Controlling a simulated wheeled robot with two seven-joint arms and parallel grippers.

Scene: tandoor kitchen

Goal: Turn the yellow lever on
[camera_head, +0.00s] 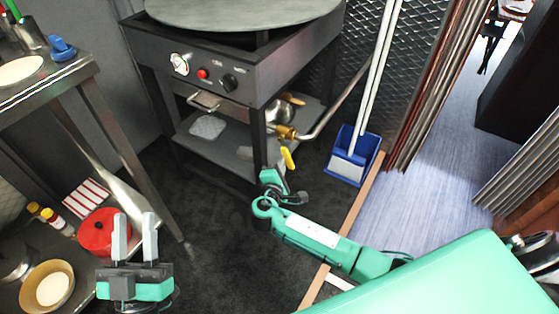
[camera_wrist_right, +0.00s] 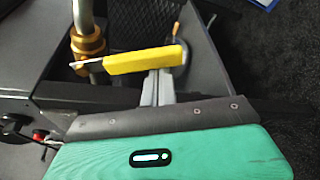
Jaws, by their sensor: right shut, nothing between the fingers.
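The yellow lever (camera_head: 287,157) is near the right front leg of the metal cooking stand, just below a brass fitting (camera_head: 286,132) on a pipe. In the right wrist view the lever (camera_wrist_right: 140,60) lies almost level across the picture, beside the brass fitting (camera_wrist_right: 88,42). My right gripper (camera_wrist_right: 159,86) is shut and empty, its fingertips right at the lever's lower edge; I cannot tell whether they touch it. In the head view the right fingertips are mostly hidden by the wrist. My left gripper (camera_head: 134,236) is open and empty, far left of the lever.
The cooking stand (camera_head: 235,80) has a red button, a knob and a lower shelf. A blue dustpan (camera_head: 352,155) stands to its right. A left-hand rack holds a red pot (camera_head: 97,232) and a bowl (camera_head: 46,289). The dark floor between is clear.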

